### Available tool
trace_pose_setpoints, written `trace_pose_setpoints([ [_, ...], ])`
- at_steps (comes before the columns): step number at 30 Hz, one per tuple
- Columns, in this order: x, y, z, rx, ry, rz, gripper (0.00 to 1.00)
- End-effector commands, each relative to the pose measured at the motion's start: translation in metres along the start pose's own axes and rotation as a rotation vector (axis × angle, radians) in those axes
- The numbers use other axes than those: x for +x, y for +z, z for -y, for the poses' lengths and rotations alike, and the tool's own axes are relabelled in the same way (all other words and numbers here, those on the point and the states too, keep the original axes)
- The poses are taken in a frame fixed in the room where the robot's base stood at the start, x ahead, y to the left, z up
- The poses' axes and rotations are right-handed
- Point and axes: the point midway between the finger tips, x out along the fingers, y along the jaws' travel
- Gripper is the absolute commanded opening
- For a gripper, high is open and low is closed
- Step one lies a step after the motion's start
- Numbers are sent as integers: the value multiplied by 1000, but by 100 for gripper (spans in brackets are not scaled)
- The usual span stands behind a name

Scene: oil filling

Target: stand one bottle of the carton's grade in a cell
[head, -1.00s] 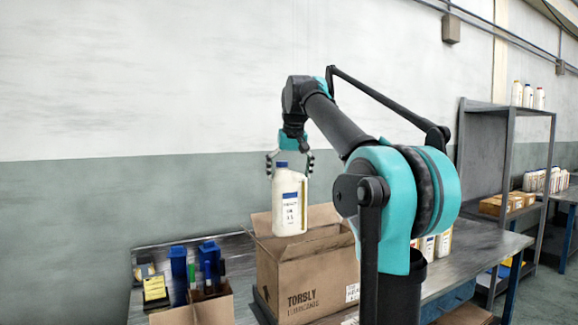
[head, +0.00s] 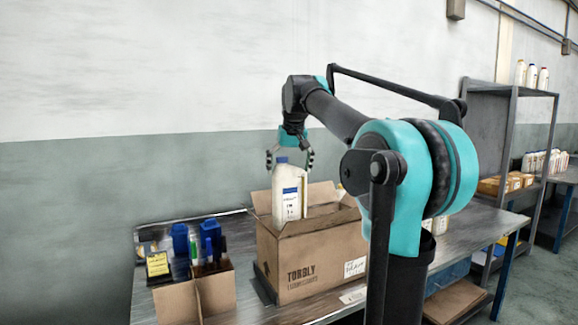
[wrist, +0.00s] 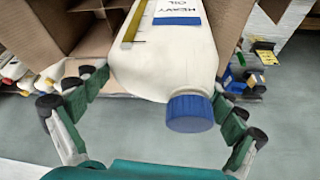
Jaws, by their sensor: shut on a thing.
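A white bottle with a blue cap (head: 288,195) hangs upright from my gripper (head: 289,162) at the left part of the open carton (head: 310,265). In the wrist view the bottle (wrist: 170,65) has a label reading "HEAVY OIL" and a yellow strip down its side. My gripper's fingers (wrist: 165,108) stand either side of its neck, shut on it. The carton is brown, marked "TORSLY", with a white label (head: 354,267) too small to read. The bottle's base is at the carton's near rim; I cannot tell how deep it sits. Cardboard cell walls show in the wrist view (wrist: 95,32).
A smaller cardboard box with markers (head: 205,285) and blue holders (head: 180,240) stands left of the carton. A yellow pad (head: 157,264) lies beside them. More bottles stand right of the carton, partly behind my arm, and on the grey shelf (head: 532,75).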

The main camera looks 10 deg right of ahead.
Motion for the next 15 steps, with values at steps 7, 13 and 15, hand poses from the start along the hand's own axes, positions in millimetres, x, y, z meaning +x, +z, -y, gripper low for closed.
trace_pose_setpoints([
  [7, 25, 10, 0, 0, 0, -1, 44],
  [13, 45, 19, 0, 0, 0, -1, 44],
  [15, 52, 22, 0, 0, 0, -1, 44],
])
